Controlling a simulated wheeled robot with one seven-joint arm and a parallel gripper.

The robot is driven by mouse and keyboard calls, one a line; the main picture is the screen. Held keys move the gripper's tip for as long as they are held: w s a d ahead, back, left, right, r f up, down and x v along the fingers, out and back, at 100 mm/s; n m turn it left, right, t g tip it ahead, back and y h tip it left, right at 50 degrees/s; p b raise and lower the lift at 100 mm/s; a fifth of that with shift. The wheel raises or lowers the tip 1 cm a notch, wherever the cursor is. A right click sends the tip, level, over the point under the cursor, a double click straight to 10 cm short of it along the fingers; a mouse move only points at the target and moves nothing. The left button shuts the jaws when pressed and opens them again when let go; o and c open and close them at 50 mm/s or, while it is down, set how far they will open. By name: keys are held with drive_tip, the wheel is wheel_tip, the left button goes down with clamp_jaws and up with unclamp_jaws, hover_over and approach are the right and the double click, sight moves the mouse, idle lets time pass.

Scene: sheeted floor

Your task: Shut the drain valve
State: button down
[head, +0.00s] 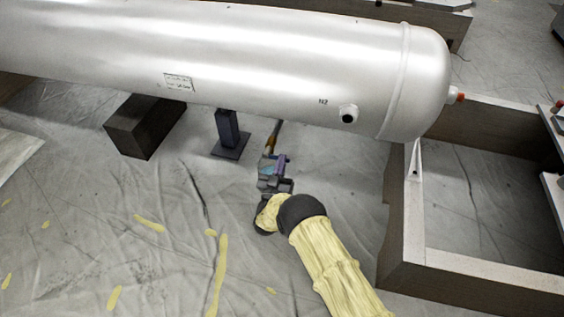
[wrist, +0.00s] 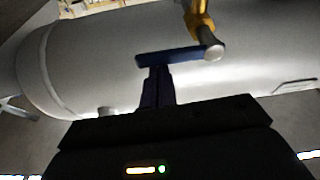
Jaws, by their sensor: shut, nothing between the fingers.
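The drain valve hangs under the white tank on a brass-coloured pipe (head: 271,141). In the wrist view the brass valve body (wrist: 201,22) ends in a round grey fitting. A blue lever handle (wrist: 168,58) reaches left from it, roughly across the pipe; in the head view the handle (head: 281,160) is small and partly hidden by my gripper. My gripper (head: 268,172) is right at the valve, below the tank. Its fingers (wrist: 157,88) are shut with nothing between them, and their tips are at the lever. I cannot tell whether they touch it.
The white tank (head: 230,55) lies across the space above my gripper. A dark post (head: 228,130) and a dark block (head: 146,124) stand to the left. A wooden frame (head: 470,268) is at the right. The sheeted floor at the lower left is clear.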

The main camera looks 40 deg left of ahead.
wheel_tip(320, 180, up, 4)
drive_tip(key=p, duration=0.4)
drive_tip(key=p+v, duration=0.4)
drive_tip(key=v, duration=0.6)
drive_tip(key=shift+a+f, duration=0.1)
